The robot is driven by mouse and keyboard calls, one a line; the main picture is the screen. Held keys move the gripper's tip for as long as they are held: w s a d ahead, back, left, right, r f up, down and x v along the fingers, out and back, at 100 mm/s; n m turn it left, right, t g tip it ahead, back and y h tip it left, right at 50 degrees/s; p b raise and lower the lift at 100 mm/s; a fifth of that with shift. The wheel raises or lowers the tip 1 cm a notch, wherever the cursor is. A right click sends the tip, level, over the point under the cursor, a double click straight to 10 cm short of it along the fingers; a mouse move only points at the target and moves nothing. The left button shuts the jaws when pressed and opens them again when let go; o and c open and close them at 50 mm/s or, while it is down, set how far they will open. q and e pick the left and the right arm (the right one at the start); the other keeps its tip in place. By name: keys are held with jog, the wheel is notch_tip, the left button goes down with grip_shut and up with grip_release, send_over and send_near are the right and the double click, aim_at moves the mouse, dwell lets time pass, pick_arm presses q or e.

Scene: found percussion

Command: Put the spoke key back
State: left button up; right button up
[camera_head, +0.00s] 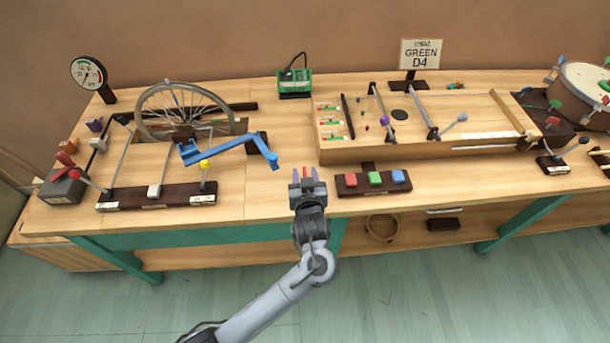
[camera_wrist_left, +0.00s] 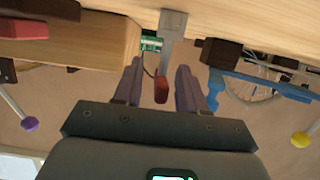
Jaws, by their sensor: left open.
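My left gripper (camera_head: 308,176) is at the table's front edge, left of the block with three coloured buttons. Its two purple-grey fingers are open and apart, also in the left wrist view (camera_wrist_left: 160,90). A small red piece (camera_wrist_left: 161,89) shows between the fingers, by a grey metal piece (camera_wrist_left: 172,25); it may be the spoke key, but I cannot tell for certain. No grip on it shows. The spoked wheel (camera_head: 183,108) stands at the back left. A blue bent bar (camera_head: 225,146) is in front of it. My right gripper is not in view.
The button block (camera_head: 374,190) is close on the gripper's right. A long wooden board (camera_head: 360,153) with levers lies behind it. A dark base (camera_head: 157,204) with upright rods is at left. A green box (camera_head: 294,90) stands at the back; bare tabletop lies before it.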

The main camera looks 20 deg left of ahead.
pick_arm(q)
jog(key=shift+r, duration=0.25)
jog(key=shift+s+d+r, duration=0.1)
jog(key=shift+s+d, duration=0.15)
jog(key=shift+s, duration=0.1)
jog(key=p+v, duration=0.4)
jog(key=v, duration=0.7)
jog(key=s+a+f+m+g+h, duration=0.3)
jog(key=s+f+g+h, duration=0.1)
jog(key=s+f+h, duration=0.3)
jog(key=s+a+m+g, duration=0.2)
jog(key=s+a, duration=0.1)
jog(key=s, duration=0.5)
jog(key=s+a+m+g, duration=0.2)
jog(key=s+a+g, duration=0.1)
jog(key=s, duration=0.5)
jog(key=shift+f+g, duration=0.25)
jog(key=shift+g, duration=0.05)
jog(key=shift+w, duration=0.1)
notch_tip(320, 180, up, 41)
jog(key=p, duration=4)
jog(key=shift+p, duration=0.35)
